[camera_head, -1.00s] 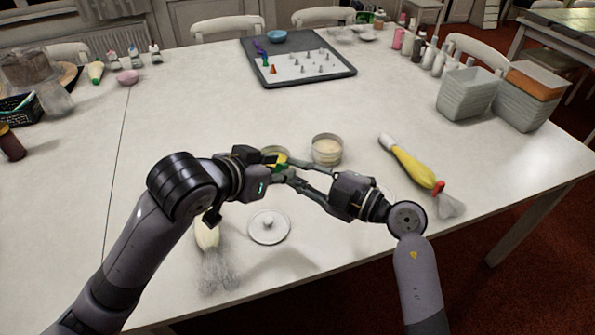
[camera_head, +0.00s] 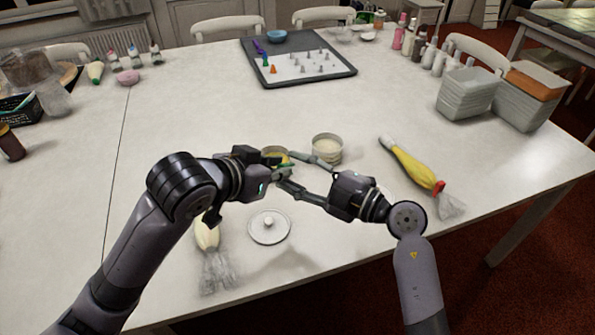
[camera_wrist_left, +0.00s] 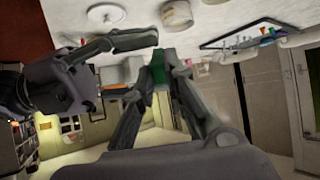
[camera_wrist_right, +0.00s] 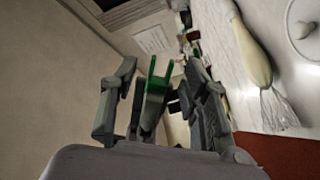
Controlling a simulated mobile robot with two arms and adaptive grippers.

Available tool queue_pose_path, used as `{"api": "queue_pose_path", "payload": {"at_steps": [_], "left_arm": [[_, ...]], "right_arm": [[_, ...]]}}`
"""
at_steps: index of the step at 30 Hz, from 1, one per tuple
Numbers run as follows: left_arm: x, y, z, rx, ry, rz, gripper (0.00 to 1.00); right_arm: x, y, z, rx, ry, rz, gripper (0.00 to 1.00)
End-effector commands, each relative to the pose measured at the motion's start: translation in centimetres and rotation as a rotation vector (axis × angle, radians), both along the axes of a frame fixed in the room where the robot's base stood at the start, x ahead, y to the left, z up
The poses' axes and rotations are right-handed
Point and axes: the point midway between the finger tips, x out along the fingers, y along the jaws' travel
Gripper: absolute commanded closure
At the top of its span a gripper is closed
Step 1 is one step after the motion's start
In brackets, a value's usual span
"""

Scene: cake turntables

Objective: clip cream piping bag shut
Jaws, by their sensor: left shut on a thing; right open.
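The cream piping bag (camera_head: 207,237) lies on the table at front left, its clear tail toward the front edge. It also shows at the right of the right wrist view (camera_wrist_right: 245,55). My left gripper (camera_wrist_left: 160,62) is shut on a green clip (camera_wrist_left: 158,72), held above the table. My right gripper (camera_head: 290,172) is open, facing my left gripper, with its fingers spread either side of the clip. In the right wrist view the clip (camera_wrist_right: 155,82) stands between the fingers with two prongs showing. I cannot tell whether the right fingers touch it.
A round tub (camera_head: 327,149) and a second one (camera_head: 275,155) stand behind the grippers. A yellow piping bag (camera_head: 410,168) with a red clip (camera_head: 438,188) lies at right.

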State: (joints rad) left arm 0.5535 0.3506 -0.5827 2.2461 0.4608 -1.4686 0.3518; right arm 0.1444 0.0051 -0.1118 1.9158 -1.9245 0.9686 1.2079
Motion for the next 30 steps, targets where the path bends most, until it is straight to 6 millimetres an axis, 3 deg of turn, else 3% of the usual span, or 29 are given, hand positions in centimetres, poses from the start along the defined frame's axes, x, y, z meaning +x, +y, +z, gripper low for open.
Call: {"api": "queue_pose_path", "payload": {"at_steps": [8,21,30], "left_arm": [[0.0,0.1,0.0,0.0,0.0,0.001,1.0],[0.0,0.1,0.0,0.0,0.0,0.001,1.0],[0.0,0.1,0.0,0.0,0.0,0.001,1.0]], "right_arm": [[-0.3,-0.6,-0.1,-0.001,0.001,-0.002,0.58],[-3.7,-5.7,-0.1,-0.002,0.001,-0.001,0.58],[-4.4,-6.7,0.0,0.0,0.0,0.0,0.58]]}}
